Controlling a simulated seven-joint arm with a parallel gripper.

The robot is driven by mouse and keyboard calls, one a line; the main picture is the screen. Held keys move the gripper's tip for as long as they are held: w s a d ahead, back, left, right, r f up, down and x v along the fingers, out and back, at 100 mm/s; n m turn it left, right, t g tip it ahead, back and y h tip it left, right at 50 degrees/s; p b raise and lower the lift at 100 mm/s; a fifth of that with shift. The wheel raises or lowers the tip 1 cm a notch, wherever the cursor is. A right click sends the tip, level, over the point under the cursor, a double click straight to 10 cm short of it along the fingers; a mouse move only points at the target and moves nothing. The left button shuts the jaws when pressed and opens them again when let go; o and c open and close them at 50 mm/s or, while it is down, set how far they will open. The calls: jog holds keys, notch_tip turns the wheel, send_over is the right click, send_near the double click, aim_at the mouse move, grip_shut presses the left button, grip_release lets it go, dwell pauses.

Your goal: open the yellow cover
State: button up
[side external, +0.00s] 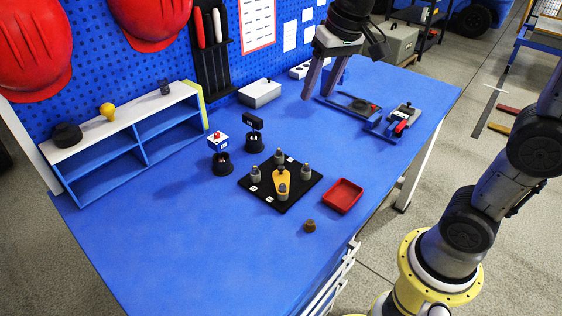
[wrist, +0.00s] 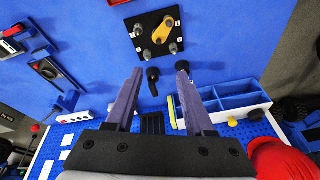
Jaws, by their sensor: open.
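The yellow cover (side external: 283,178) is a flat elongated piece lying on a black square plate (side external: 262,194) in the middle of the table. Several grey posts stand on the plate, one of them at the cover's near end. The wrist view also shows the yellow cover (wrist: 161,29) and the black plate (wrist: 146,48) near the top. My gripper (side external: 322,92) hangs near the back of the table, well apart from the cover. Its two fingers, also in the wrist view (wrist: 160,69), are spread with nothing between them.
Two black holders (side external: 222,166) stand left of the plate. A red tray (side external: 343,196) and a small brown knob (side external: 310,226) lie right and in front. Fixtures with blue frames (side external: 378,127) are at the back right. A white shelf (side external: 135,127) stands left; the front left table is clear.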

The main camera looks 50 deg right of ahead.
jog(key=w+f+g, duration=0.2)
jog(key=w+f, duration=0.4)
jog(key=w, duration=0.2)
jog(key=g, duration=0.1)
send_near(281, 167)
jog(key=shift+m, duration=0.4)
notch_tip(281, 167, down, 8)
jog(key=shift+w+f, duration=0.1)
jog(key=shift+w, duration=0.05)
jog(key=shift+c, duration=0.3)
grip_shut()
dwell(0.4)
